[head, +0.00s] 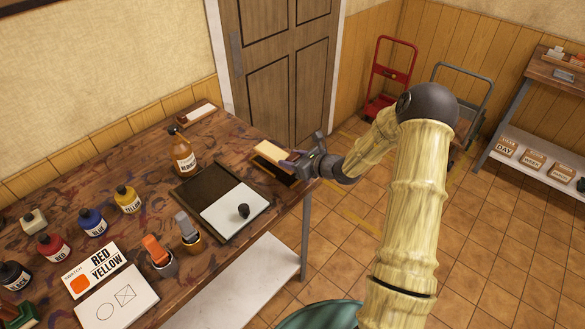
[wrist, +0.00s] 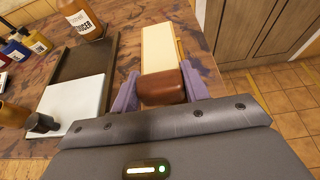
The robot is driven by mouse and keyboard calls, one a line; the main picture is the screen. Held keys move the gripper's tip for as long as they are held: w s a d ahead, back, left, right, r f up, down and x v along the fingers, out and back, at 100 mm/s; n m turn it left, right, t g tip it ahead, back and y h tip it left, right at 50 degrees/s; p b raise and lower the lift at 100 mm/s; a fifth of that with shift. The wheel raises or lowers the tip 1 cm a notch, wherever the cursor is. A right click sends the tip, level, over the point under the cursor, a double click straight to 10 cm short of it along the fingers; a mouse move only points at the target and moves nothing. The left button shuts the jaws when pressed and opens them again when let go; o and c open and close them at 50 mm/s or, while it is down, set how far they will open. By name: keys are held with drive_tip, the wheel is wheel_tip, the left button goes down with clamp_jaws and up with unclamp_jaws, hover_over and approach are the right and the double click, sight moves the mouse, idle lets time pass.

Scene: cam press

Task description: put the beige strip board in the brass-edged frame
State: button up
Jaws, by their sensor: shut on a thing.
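The beige strip board (wrist: 159,48) extends away from my gripper, with a brown rounded block (wrist: 163,85) at its near end. It also shows in the head view (head: 272,151) at the table's right edge, above a dark area. My gripper (head: 303,156) is shut on the board by its brown end; the purple fingers (wrist: 164,92) stand on either side. A thin brass-coloured edge (wrist: 179,42) runs along the board's right side. I cannot tell whether it belongs to the frame, and whether the board is lifted or seated is unclear.
Left of the board is a dark tray (head: 200,180) with a white sheet and a black knob.

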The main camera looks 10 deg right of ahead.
wheel_tip(320, 180, down, 4)
drive_tip(key=shift+a+f+p, duration=0.1)
drive_tip(key=shift+p, duration=0.3)
drive_tip(key=shift+f, duration=0.15)
drive_tip(key=o, duration=1)
drive_tip(key=shift+o, duration=0.2)
drive_tip(key=shift+d, duration=0.2)
drive_tip(key=shift+r, duration=0.2)
drive_tip(key=b+v, duration=0.2)
drive_tip(key=v, duration=1)
drive_tip(key=shift+a, duration=0.1)
